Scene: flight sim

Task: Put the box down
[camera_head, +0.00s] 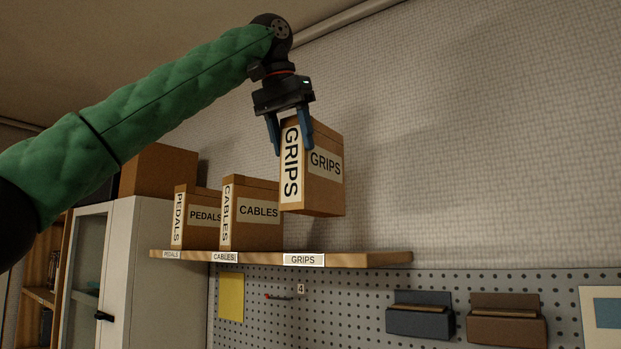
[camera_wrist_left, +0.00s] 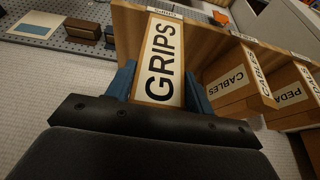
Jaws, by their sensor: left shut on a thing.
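A brown cardboard box labelled GRIPS (camera_head: 325,187) hangs upright in my left gripper (camera_head: 291,130), a little above the wooden shelf (camera_head: 375,259). The blue fingers are shut on the upper part of the box, one on each side of its labelled narrow face. The GRIPS box (camera_wrist_left: 160,62) also fills the middle of the left wrist view, between the fingers of my left gripper (camera_wrist_left: 160,88). A GRIPS tag (camera_head: 303,260) on the shelf's front edge is below the box. My right gripper is not in view.
A CABLES box (camera_head: 259,231) and a PEDALS box (camera_head: 203,233) stand on the shelf left of the held box. The shelf's right end is bare. A pegboard (camera_head: 350,285) with two small bins (camera_head: 420,320) is below. A white cabinet (camera_head: 150,265) stands at the left.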

